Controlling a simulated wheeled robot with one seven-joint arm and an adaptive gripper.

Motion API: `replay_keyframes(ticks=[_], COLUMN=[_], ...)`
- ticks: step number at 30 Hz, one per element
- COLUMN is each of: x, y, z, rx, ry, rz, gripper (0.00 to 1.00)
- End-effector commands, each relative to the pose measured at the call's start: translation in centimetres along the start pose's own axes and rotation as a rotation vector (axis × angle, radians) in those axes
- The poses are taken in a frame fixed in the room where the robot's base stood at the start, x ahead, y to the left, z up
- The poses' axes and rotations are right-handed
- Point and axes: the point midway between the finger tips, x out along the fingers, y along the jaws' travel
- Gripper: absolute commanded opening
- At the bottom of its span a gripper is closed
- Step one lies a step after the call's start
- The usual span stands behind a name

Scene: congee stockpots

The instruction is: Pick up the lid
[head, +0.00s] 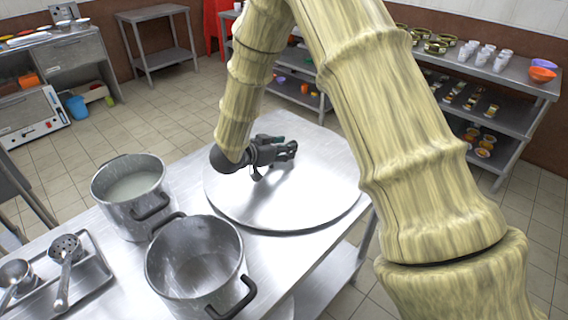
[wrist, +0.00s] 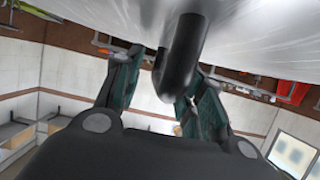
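The lid (head: 310,195) is a large round flat metal disc lying on the steel table at its far right part. My gripper (head: 288,150) is low over the lid's far half, lying nearly sideways, with fingers pointing right. In the wrist view the lid's metal surface (wrist: 260,30) fills the top, and its dark curved handle (wrist: 178,70) sticks out from it. My gripper's two fingers (wrist: 165,88) are spread, one on each side of the handle, with a gap visible at the left. In the head view the handle is mostly hidden by the gripper.
Two metal pots stand left of the lid: one with pale contents (head: 130,187) and a nearer one (head: 200,262) close to the lid's edge. A tray (head: 90,280) with ladles is at the lower left. A shelf with bowls and cups (head: 500,75) stands at the back right.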

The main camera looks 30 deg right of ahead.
Motion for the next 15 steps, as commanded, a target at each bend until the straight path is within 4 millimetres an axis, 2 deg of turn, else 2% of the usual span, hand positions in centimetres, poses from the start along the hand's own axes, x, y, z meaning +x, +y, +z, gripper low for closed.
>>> replay_keyframes(ticks=[6,8,13,15], x=[0.15,0.15,0.14,0.14], y=[-0.02,-0.01,0.0,0.0], z=[-0.02,-0.02,-0.02,-0.02], rx=[0.0,0.0,0.0,0.0], ry=[0.001,0.001,0.001,0.001], rz=[-0.001,0.0,0.0,0.0], gripper=[0.39,0.3,0.0,0.0])
